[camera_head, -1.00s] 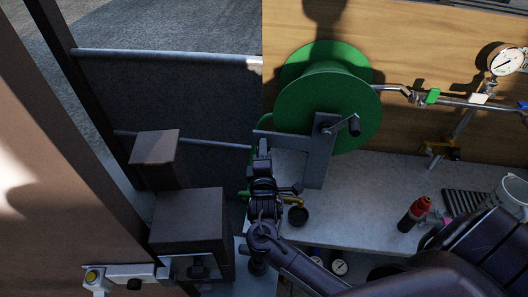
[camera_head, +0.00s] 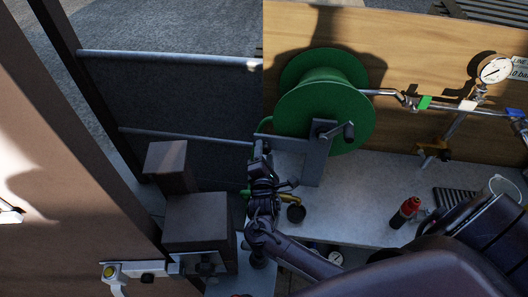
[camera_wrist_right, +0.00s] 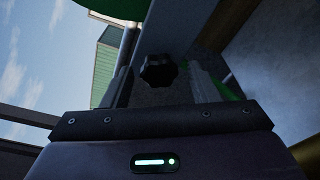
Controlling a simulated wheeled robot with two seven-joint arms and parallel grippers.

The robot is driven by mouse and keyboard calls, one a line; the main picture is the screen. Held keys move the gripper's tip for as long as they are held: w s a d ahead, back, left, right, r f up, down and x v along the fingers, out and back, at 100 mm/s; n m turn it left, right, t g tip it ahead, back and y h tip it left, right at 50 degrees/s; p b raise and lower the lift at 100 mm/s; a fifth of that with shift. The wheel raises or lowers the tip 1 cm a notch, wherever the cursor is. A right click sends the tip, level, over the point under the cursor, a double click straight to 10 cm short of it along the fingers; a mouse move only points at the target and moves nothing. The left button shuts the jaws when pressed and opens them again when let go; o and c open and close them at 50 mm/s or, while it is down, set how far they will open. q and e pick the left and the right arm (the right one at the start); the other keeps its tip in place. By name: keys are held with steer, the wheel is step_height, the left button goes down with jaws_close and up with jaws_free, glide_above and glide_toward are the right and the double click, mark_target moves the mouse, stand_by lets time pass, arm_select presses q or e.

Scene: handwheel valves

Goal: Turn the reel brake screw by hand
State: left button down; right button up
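A green hose reel (camera_head: 315,112) stands at the back of the bench on a grey bracket (camera_head: 312,160), with a dark crank handle on its face. In the right wrist view a black lobed knob (camera_wrist_right: 158,70), which looks like the brake screw, sits ahead between the fingers. My right gripper (camera_head: 260,150) points at the left side of the bracket. In the wrist view its two fingers (camera_wrist_right: 162,88) are wide apart, with gaps on both sides of the knob. The knob is not clearly seen in the head view, where the gripper hides that area. My left gripper is not in view.
A pipe with a pressure gauge (camera_head: 495,69) runs right of the reel. A red-capped bottle (camera_head: 405,212) and a small black round piece (camera_head: 296,213) are on the bench (camera_head: 360,190). Dark boxes (camera_head: 199,222) stand left of my right arm.

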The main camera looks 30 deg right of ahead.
steer(key=p+v, duration=0.1)
steer(key=v, duration=0.2)
steer(key=p+v, duration=0.2)
steer(key=v, duration=0.1)
steer(key=shift+w+a+f, duration=0.15)
steer(key=shift+w+a, duration=0.1)
steer(key=shift+a, duration=0.15)
steer(key=shift+s+a, duration=0.15)
steer(key=shift+s, duration=0.1)
steer(key=b+v, duration=0.2)
steer(key=v, duration=0.5)
steer(key=shift+s, duration=0.1)
